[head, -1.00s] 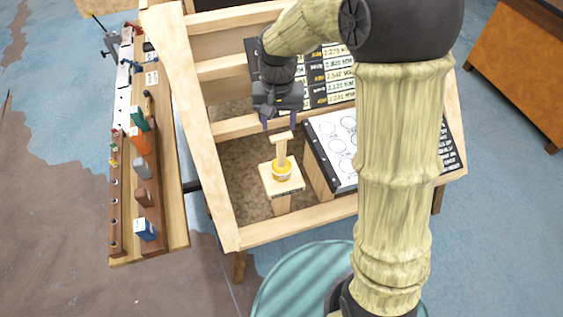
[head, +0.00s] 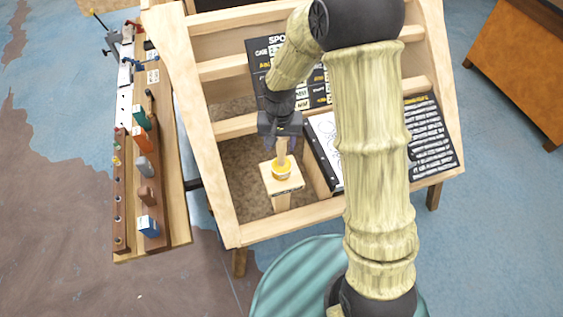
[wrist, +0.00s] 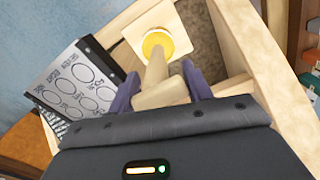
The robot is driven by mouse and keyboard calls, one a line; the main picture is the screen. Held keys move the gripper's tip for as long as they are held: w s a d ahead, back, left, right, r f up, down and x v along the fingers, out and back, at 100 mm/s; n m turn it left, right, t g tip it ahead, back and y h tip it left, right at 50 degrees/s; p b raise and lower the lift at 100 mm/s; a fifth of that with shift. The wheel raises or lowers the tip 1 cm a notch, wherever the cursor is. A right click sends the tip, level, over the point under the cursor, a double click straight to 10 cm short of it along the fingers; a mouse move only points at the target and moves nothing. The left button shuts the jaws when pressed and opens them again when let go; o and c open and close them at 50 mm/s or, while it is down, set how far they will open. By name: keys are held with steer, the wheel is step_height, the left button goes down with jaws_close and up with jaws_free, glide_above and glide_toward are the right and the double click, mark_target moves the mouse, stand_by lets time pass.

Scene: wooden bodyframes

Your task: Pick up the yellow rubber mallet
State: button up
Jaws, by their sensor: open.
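The mallet stands upright in the head view, its yellow part (head: 281,172) low on a small square wooden stand (head: 293,186) and its pale wooden handle pointing up. In the wrist view the yellow disc (wrist: 157,45) is at top centre, and the handle, with a wooden crosspiece (wrist: 161,95) at its near end, runs toward me. My gripper (head: 283,143) is open over the top of the handle. In the wrist view its purple fingers (wrist: 163,88) lie on either side of the handle and crosspiece. I cannot tell whether they touch it.
The stand sits in a compartment of a wooden frame (head: 300,225) with raised rails. A sheet with circles (wrist: 80,90) lies beside it, and dark signs (head: 432,135) lie farther off. A tool rack (head: 177,215) is at left. A cabinet (head: 520,70) is at upper right.

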mark_target(281, 151)
steer(key=shift+d+f+p, duration=0.2)
steer(key=shift+f+p, duration=0.5)
steer(key=shift+f, duration=1.3)
steer(key=c, duration=1.1)
